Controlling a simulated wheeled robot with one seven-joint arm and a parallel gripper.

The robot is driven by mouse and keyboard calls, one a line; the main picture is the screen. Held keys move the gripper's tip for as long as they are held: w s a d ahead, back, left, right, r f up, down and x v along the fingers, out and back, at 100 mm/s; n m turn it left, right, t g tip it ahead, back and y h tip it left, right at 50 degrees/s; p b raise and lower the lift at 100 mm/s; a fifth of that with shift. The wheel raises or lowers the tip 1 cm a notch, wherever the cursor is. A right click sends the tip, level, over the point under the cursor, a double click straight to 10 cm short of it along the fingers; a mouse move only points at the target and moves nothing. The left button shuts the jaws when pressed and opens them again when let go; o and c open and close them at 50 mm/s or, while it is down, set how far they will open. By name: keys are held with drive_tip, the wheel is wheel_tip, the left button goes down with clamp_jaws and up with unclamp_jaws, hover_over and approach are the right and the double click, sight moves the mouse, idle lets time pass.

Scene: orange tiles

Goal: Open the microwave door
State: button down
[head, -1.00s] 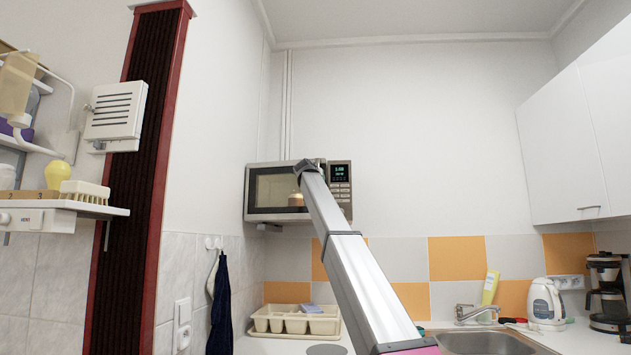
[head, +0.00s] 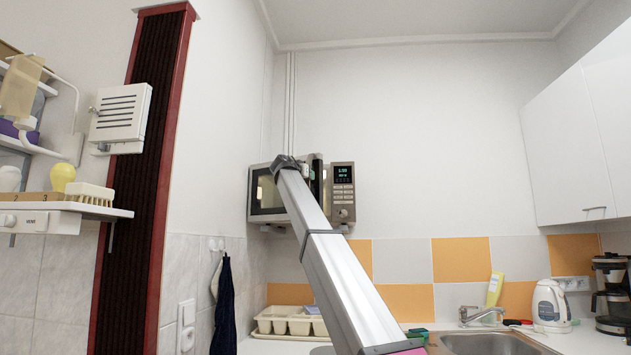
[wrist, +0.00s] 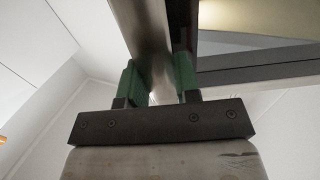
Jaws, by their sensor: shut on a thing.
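The microwave (head: 342,190) is mounted high on the back wall, its control panel with a lit display on the right. Its door (head: 268,193) stands partly open, its right edge swung out away from the panel. My gripper (wrist: 160,80) shows in the wrist view with its two green fingers on either side of a metal bar, the door handle (wrist: 143,25), and is shut on it. In the head view my arm hides part of the door and the handle.
White wall cupboards (head: 570,150) hang at the right. Below are a sink (head: 485,343), a kettle (head: 549,305), a coffee maker (head: 611,290) and a cream tray (head: 290,320). A shelf (head: 70,210) juts out at the left. The air in front of the back wall is clear.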

drive_tip(key=s+a+m+g+h, duration=0.4)
drive_tip(key=s+a+h, duration=0.1)
drive_tip(key=s+a, duration=0.8)
drive_tip(key=shift+a+m+h, duration=0.3)
drive_tip(key=shift+a+h, duration=0.1)
drive_tip(key=shift+a, duration=0.45)
drive_tip(key=c, duration=0.8)
unclamp_jaws()
drive_tip(key=shift+c, duration=0.2)
drive_tip(key=shift+d, duration=0.1)
